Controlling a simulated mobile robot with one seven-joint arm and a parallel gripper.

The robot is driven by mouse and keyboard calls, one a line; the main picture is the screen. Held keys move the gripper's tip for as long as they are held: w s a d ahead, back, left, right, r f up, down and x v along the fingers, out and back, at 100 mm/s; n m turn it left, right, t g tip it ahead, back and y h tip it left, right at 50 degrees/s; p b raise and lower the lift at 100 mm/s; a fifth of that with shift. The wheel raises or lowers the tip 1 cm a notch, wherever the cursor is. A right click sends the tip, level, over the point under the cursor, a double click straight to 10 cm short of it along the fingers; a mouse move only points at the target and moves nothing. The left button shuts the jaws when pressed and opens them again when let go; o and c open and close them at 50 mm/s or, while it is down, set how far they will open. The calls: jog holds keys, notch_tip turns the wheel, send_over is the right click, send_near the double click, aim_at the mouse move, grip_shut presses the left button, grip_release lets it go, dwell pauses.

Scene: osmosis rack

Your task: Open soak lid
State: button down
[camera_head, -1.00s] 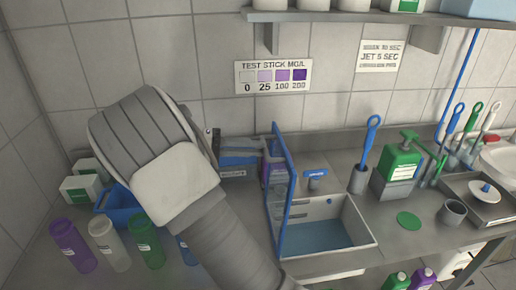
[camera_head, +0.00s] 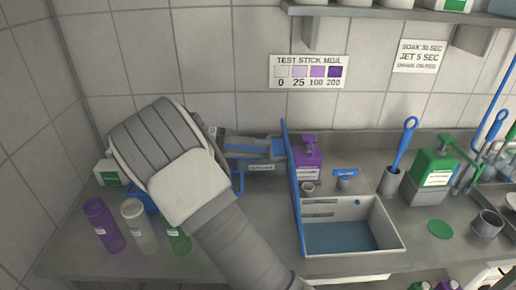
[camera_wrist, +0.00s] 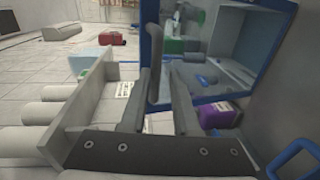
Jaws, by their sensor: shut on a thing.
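The soak lid (camera_head: 294,190) is a thin blue-edged panel at the left side of the soak basin (camera_head: 390,247). It stands up nearly edge-on in the head view, and the basin is uncovered with blue liquid inside. In the wrist view the lid (camera_wrist: 207,88) is a see-through panel in a blue frame. My gripper (camera_head: 277,150) is at the lid's left face, near its top. In the wrist view my gripper (camera_wrist: 158,98) has its two fingers around a grey bar, apparently the lid's handle (camera_wrist: 154,60). The exact contact is partly hidden.
A purple jug (camera_head: 308,160) stands behind the basin. A cup with a blue brush (camera_head: 390,180) and a green jug (camera_head: 433,168) stand to its right. Purple (camera_head: 103,225), white (camera_head: 138,225) and green bottles stand at the left, by a blue crate.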

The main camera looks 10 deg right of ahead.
jog(key=shift+s+f, duration=0.15)
jog(key=shift+f, duration=0.75)
jog(key=c, duration=1)
grip_release()
jog(key=shift+c, duration=0.2)
jog(key=shift+o, duration=1)
jog(key=shift+d, duration=0.15)
jog(key=shift+r, duration=0.1)
jog(key=shift+r, duration=0.1)
jog(key=p+v, duration=1.1)
jog(key=v, duration=0.6)
jog(key=shift+a+r, duration=0.2)
jog(key=shift+r, duration=0.1)
